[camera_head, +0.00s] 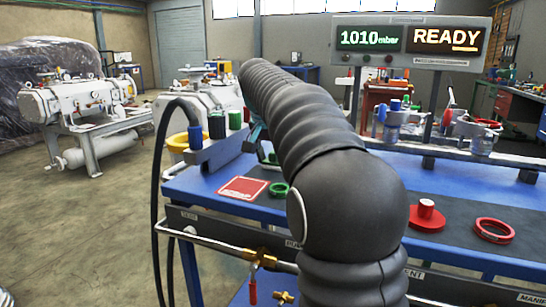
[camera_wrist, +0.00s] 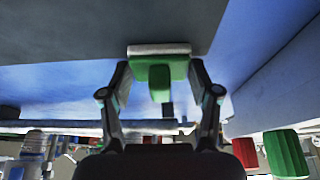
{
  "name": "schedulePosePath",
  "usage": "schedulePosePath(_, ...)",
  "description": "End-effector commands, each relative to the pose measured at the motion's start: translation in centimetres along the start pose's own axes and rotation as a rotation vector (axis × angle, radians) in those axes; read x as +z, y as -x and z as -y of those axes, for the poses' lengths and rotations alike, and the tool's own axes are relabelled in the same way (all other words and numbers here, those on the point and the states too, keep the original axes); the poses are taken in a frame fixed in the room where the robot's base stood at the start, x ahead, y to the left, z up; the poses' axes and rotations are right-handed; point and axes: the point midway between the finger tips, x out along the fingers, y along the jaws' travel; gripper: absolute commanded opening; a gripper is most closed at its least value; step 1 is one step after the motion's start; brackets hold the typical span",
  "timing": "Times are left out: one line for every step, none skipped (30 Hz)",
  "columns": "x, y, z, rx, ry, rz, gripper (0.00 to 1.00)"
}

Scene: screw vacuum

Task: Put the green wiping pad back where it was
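In the wrist view, the green wiping pad (camera_wrist: 160,76), with a pale grey strip along one side, sits between the two fingertips of my gripper (camera_wrist: 160,66). The fingertips meet its two ends, so my gripper looks shut on it. In the head view, only a small teal-dark part of my gripper (camera_head: 256,134) shows beyond my arm, near the left end of the blue bench (camera_head: 180,181).
A blue knob (camera_head: 195,138) and green ribbed cylinders (camera_head: 235,119) stand left of my gripper. A red square (camera_head: 243,189) and a green ring (camera_head: 279,189) lie on the bench. A red stepped piece (camera_head: 426,215) and a red ring (camera_head: 493,230) lie right. The display (camera_head: 410,40) reads 1010 mbar, READY.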

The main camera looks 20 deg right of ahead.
Motion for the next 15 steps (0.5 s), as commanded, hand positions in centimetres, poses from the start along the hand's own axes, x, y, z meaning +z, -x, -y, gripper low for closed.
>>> schedulePosePath(0.01, -0.01, 0.00, 0.000, 0.000, 0.000, 0.74)
schedulePosePath(0.00, -0.01, -0.01, 0.000, 0.000, 0.000, 0.81)
schedulePosePath(0.00, -0.01, -0.01, 0.000, 0.000, 0.000, 0.87)
schedulePosePath(0.00, -0.01, -0.01, 0.000, 0.000, 0.000, 0.87)
schedulePosePath(0.00, 0.00, -0.01, 0.000, 0.000, 0.000, 0.87)
schedulePosePath(-0.01, 0.00, -0.01, 0.000, 0.000, 0.000, 0.87)
schedulePosePath(-0.01, 0.00, -0.01, 0.000, 0.000, 0.000, 0.87)
schedulePosePath(-0.01, 0.00, -0.01, 0.000, 0.000, 0.000, 0.87)
schedulePosePath(-0.01, 0.00, -0.01, 0.000, 0.000, 0.000, 0.87)
schedulePosePath(-0.01, 0.00, -0.01, 0.000, 0.000, 0.000, 0.87)
schedulePosePath(-0.01, 0.01, -0.01, 0.000, 0.000, 0.000, 0.87)
schedulePosePath(-0.04, 0.06, -0.01, 0.000, 0.000, 0.000, 0.87)
schedulePosePath(-0.08, 0.16, -0.01, 0.000, 0.000, 0.000, 0.87)
schedulePosePath(-0.15, 0.31, -0.01, 0.000, 0.000, 0.000, 0.87)
schedulePosePath(-0.21, 0.56, 0.01, -0.001, 0.000, -0.001, 0.87)
